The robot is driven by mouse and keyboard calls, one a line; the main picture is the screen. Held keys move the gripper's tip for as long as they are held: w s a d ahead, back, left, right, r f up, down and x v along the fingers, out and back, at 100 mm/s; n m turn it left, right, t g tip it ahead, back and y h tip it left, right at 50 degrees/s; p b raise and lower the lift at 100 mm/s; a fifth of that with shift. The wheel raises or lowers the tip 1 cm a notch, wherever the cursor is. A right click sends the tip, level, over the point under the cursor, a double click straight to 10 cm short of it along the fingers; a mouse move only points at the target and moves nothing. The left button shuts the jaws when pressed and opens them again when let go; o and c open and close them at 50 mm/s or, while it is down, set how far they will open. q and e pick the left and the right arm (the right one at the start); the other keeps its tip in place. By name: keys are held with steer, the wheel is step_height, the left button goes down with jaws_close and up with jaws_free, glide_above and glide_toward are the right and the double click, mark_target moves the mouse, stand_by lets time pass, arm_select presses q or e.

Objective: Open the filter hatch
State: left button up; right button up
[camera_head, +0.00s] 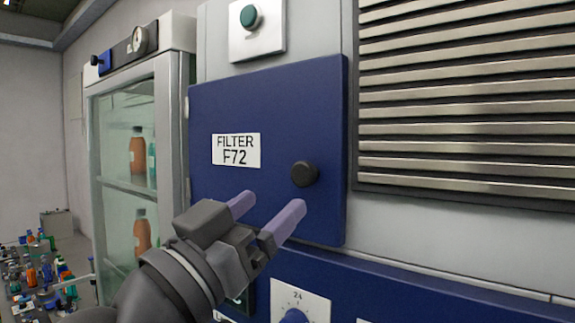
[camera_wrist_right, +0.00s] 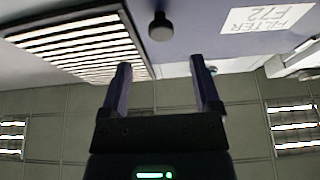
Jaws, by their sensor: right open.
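The filter hatch (camera_head: 265,105) is a dark blue square panel with a white label reading FILTER F72. It lies flat against the grey wall and looks shut. A round black knob (camera_head: 304,173) sticks out near its lower right side. My right gripper (camera_head: 268,210) is open and empty, just below and left of the knob and in front of the hatch. In the right wrist view the knob (camera_wrist_right: 160,27) is beyond the open fingertips (camera_wrist_right: 160,62), apart from them. The label (camera_wrist_right: 265,17) shows upside down there. My left gripper is not in view.
A louvred metal vent (camera_head: 465,95) is right of the hatch. A green button (camera_head: 249,16) on a white plate sits above. A glass-fronted cabinet with bottles (camera_head: 125,180) stands at left. A blue panel with a dial (camera_head: 298,303) is below.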

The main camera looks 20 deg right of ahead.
mark_target(300, 177)
steer(key=p+x, duration=0.2)
steer(key=x, duration=0.3)
steer(key=shift+w+d+r+p, duration=0.2)
steer(key=shift+w+d+p, duration=0.05)
steer(key=shift+w+p, duration=0.1)
steer(key=shift+w+d, duration=0.1)
steer(key=shift+d, duration=0.1)
jaws_close()
stand_by(0.8)
